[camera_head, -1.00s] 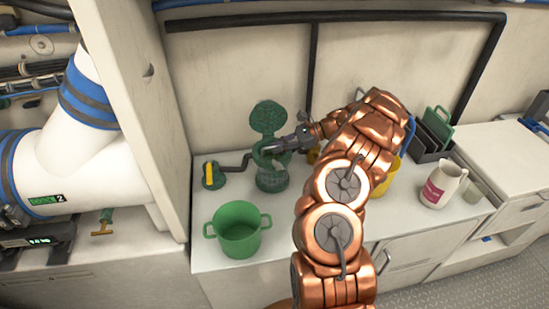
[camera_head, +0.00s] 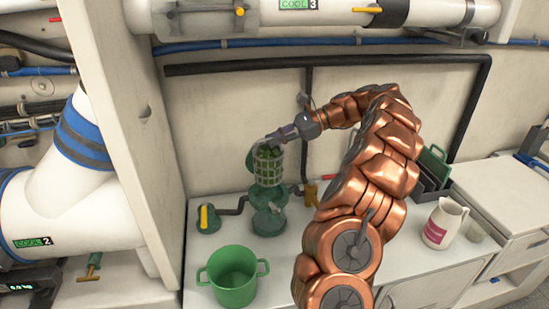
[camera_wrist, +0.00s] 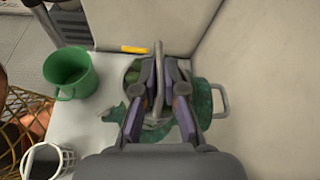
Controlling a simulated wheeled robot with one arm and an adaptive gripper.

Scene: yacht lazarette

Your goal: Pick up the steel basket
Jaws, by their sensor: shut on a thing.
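The steel basket (camera_head: 268,172) is a pale mesh cylinder with dark green matter inside. It is upright, just above the green strainer body (camera_head: 268,220) on the white counter; I cannot tell whether its bottom is fully clear. The strainer's round green lid (camera_head: 250,163) stands open behind it, partly hidden. My gripper (camera_head: 283,137) is at the top of the basket, shut on its handle. In the wrist view, the handle (camera_wrist: 158,65) passes between the fingers of my gripper (camera_wrist: 160,88), which hide much of the basket.
A green bucket (camera_head: 233,277) stands at the counter's front left. A yellow-handled valve (camera_head: 208,219) is left of the strainer. A white pitcher (camera_head: 444,222) and a dark rack (camera_head: 432,175) are at the right. A white pipe (camera_head: 330,15) crosses above.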

